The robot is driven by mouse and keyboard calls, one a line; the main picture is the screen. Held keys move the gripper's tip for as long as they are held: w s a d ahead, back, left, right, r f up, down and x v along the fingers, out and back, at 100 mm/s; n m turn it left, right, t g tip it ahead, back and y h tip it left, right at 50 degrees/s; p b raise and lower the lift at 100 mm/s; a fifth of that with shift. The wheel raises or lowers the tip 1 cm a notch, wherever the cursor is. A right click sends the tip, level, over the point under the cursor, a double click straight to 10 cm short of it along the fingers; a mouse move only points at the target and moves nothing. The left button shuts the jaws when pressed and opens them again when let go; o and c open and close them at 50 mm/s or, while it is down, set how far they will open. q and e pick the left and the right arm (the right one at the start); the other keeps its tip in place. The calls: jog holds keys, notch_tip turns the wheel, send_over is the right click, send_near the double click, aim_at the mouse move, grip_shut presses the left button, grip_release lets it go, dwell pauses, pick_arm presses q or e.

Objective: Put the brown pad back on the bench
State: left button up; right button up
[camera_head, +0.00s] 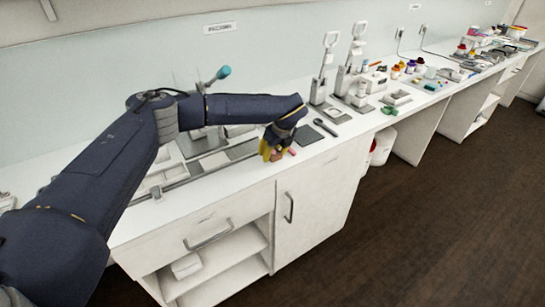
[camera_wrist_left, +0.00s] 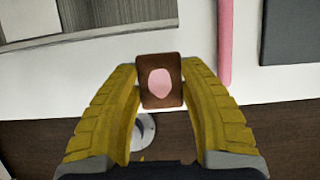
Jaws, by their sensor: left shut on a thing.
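The brown pad (camera_wrist_left: 150,98) is a small brown block with a pink oval on its face. In the left wrist view it sits between the two yellow fingers of my left gripper (camera_wrist_left: 160,88), which are shut on it. In the head view my left gripper (camera_head: 272,148) is at the front edge of the white bench (camera_head: 240,184). The pad is small and partly hidden by the fingers there. In the wrist view the bench's white top lies ahead of the pad, and the dark floor shows below it. My right gripper is not in view.
A pink rod (camera_wrist_left: 225,45) and a dark flat mat (camera_wrist_left: 289,32) lie on the bench near my left gripper. A dark spoon-like tool (camera_head: 326,127) lies to the right. Tall grey devices (camera_head: 324,85) stand behind. A strip of white top by the front edge is clear.

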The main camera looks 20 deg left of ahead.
pick_arm(q)
jog(key=shift+f, duration=1.1)
jog(key=shift+f, duration=0.15)
jog(key=o, duration=1.1)
jog(key=shift+c, duration=0.2)
